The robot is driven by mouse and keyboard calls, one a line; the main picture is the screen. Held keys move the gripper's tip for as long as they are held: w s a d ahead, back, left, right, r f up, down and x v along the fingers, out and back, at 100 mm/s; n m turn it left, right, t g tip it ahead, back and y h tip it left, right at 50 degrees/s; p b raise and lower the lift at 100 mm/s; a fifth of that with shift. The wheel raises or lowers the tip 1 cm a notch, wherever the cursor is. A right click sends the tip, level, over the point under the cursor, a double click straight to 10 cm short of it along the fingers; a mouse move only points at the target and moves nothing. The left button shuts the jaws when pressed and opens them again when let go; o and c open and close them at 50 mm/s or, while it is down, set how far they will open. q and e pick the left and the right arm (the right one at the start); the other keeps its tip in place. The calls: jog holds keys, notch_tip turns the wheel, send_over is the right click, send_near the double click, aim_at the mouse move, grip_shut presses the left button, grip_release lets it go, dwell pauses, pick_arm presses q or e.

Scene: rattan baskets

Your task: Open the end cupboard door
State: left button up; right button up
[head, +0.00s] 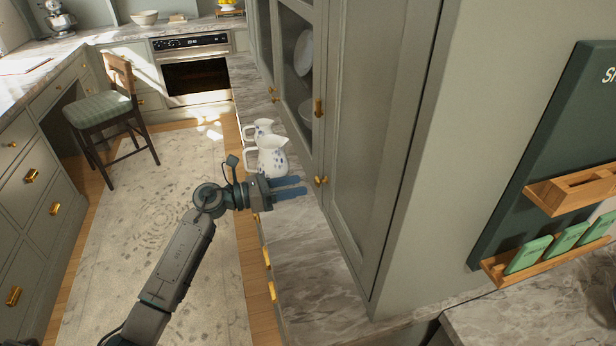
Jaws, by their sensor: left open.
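The end cupboard door (372,130) is a tall grey-green framed panel to the right of the glass-fronted doors, and it looks closed. A small gap shows between the fingertips and the knobs, and nothing is between the fingers. My right gripper is out of view.
Two white patterned jugs (273,158) stand on the marble counter (305,245) just behind my left gripper. Glass-fronted doors (299,60) hold dishes. A stool (104,108) stands at left on the rug (165,215). A dark rack (560,130) hangs at right.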

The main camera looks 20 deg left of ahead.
aim_at(315, 182)
pick_arm(q)
jog(key=shift+p+x, duration=0.65)
jog(key=shift+x, duration=1.4)
grip_shut()
